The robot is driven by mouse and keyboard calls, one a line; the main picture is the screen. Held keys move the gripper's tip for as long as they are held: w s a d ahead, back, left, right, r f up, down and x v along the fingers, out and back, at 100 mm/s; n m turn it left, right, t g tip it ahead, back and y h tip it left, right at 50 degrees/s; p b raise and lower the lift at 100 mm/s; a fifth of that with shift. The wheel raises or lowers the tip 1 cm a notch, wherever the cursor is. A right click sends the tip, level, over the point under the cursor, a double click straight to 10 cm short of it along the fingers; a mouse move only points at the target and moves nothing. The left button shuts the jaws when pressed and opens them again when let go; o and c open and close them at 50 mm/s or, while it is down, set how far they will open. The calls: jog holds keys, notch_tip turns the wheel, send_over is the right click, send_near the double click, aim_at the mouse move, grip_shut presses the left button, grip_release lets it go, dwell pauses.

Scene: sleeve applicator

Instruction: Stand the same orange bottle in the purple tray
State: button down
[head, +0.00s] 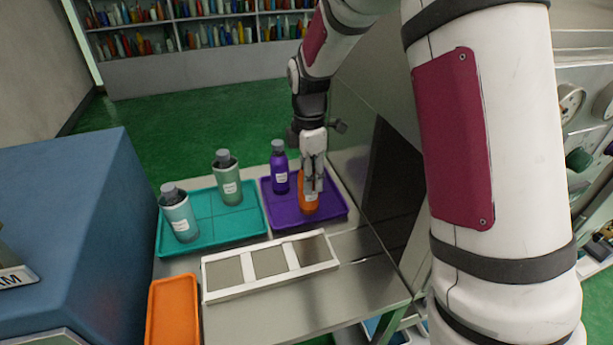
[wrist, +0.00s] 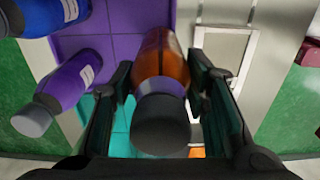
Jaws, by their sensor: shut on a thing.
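My gripper (head: 314,175) is shut on the orange bottle (head: 309,204), over the right part of the purple tray (head: 335,213). In the wrist view, the gripper's fingers (wrist: 158,82) lie on both sides of the orange bottle (wrist: 166,52), its dark cap towards the camera. The bottle looks roughly upright in the head view. I cannot tell whether its base touches the tray. A purple bottle (head: 279,172) stands in the same tray, left of the gripper. The wrist view shows two purple-blue bottles, one nearer (wrist: 66,82) and one at the upper left corner (wrist: 42,14).
An empty orange tray (head: 173,312) and a white three-panel frame (head: 270,264) lie in front. A grey panel (head: 365,150) rises right of the purple tray.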

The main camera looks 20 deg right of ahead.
jog(key=shift+w+d+f+p, duration=0.15)
jog(key=shift+w+f+p, duration=0.05)
jog(key=shift+w+f, duration=0.85)
jog(key=shift+w+d+f+p, duration=0.15)
jog(key=shift+w+f+p, duration=0.05)
jog(key=shift+w+f, duration=0.75)
jog(key=shift+f, duration=0.1)
jog(key=c, duration=0.9)
grip_release()
